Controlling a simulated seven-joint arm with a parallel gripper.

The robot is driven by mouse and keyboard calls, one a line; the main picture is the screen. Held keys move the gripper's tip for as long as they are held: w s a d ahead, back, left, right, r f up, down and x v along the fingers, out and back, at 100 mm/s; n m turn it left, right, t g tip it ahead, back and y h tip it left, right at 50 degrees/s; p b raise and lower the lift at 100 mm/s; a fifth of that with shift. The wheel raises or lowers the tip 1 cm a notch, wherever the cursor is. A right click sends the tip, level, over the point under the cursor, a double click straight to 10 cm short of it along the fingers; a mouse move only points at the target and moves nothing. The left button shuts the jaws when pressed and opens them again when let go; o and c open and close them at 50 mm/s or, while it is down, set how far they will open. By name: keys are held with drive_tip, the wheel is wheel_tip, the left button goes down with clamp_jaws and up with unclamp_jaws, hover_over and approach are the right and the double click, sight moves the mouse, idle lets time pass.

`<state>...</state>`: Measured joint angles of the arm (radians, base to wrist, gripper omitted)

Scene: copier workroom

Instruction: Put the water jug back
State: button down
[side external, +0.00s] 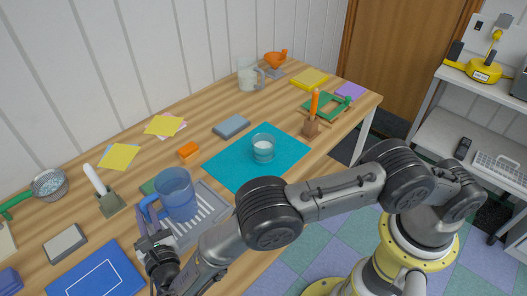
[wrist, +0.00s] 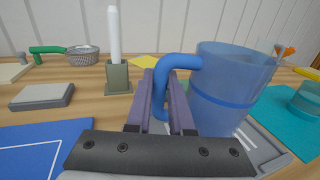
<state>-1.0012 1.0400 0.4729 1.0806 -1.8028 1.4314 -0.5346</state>
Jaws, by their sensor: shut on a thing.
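The water jug (side external: 178,196) is translucent blue with a solid blue handle and stands upright at the grey slotted tray (side external: 214,207). Whether its base touches the tray I cannot tell. In the wrist view the jug (wrist: 228,85) fills the right side, its handle (wrist: 178,63) between my fingers. My gripper (side external: 150,225) is shut on the handle from the left front; its fingers also show in the wrist view (wrist: 162,100). Another jug, clear with a handle (side external: 248,76), stands at the back of the table.
A blue mat with a white outline (side external: 98,274) lies at front left, beside a grey block (side external: 66,243). A holder with a white stick (side external: 109,204) stands left of the jug. A glass (side external: 263,148) stands on the teal mat (side external: 230,160) to the right.

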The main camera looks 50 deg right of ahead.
drive_tip(key=shift+f, duration=0.35)
drive_tip(key=c, duration=0.7)
unclamp_jaws()
drive_tip(key=v, duration=0.5)
drive_tip(key=shift+s+a+r, duration=0.1)
drive_tip(key=shift+a+r, duration=0.05)
drive_tip(key=shift+r, duration=0.1)
wheel_tip(320, 180, up, 6)
drive_tip(key=shift+r, duration=0.2)
